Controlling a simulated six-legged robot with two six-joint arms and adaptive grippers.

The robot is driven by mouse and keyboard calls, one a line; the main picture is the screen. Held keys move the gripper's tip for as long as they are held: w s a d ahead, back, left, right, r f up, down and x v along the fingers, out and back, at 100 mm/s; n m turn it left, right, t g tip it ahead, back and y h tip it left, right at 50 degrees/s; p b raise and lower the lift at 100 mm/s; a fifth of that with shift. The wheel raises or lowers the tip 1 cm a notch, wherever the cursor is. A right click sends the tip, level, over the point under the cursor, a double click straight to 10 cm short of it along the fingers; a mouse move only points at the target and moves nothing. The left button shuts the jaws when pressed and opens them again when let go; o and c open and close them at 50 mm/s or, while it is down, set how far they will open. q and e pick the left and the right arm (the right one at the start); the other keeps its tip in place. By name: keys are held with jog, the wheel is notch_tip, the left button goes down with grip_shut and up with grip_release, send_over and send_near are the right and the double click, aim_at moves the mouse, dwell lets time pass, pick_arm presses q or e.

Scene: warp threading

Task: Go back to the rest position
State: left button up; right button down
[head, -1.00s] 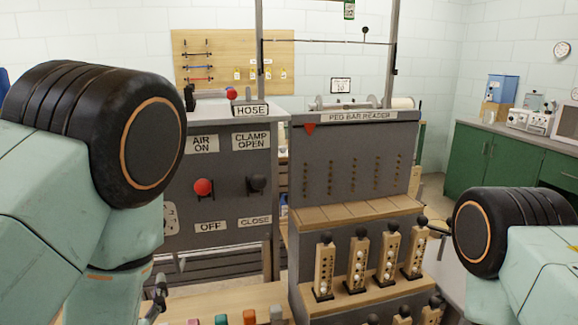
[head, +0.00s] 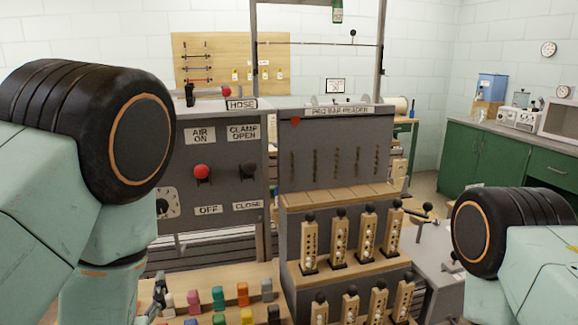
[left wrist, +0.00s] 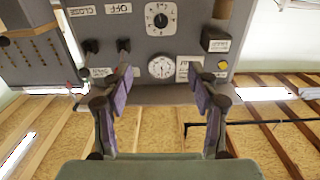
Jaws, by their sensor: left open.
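My left gripper (head: 158,292) shows as a small dark shape at the lower left of the head view, beside my left arm and near the coloured blocks. In the left wrist view its two fingers (left wrist: 162,88) are spread apart with nothing between them. The grey control panel (head: 222,165) lies beyond them, upside down in that view, with its gauges and knobs. My right arm comes in at the right edge of the head view; its gripper is not visible.
The peg bar reader (head: 335,150) stands right of the panel, with several wooden peg bars (head: 340,238) in front. Several coloured blocks (head: 243,294) stand on a wooden surface below the panel. Green cabinets (head: 490,165) line the right wall, with floor showing before them.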

pick_arm(q)
jog(key=s+f+m+g+h, duration=0.1)
jog(key=s+f+g, duration=0.35)
jog(key=f, duration=0.45)
jog(key=s+f+m+g+h, duration=0.1)
jog(key=s+f+g, duration=0.3)
jog(key=f, duration=0.5)
jog(key=s+d+f+g+h, duration=0.1)
jog(key=s+f+g, duration=0.3)
jog(key=s, duration=0.6)
jog(key=s+d+f+g+h+b, duration=0.1)
jog(key=s+f+g, duration=0.4)
jog(key=s+f, duration=0.4)
jog(key=shift+s+d+h, duration=0.2)
jog(key=shift+s+h, duration=0.1)
jog(key=shift+s, duration=0.2)
jog(key=shift+c, duration=0.7)
jog(key=c, duration=0.3)
jog(key=shift+s, duration=0.25)
jog(key=shift+c, duration=0.2)
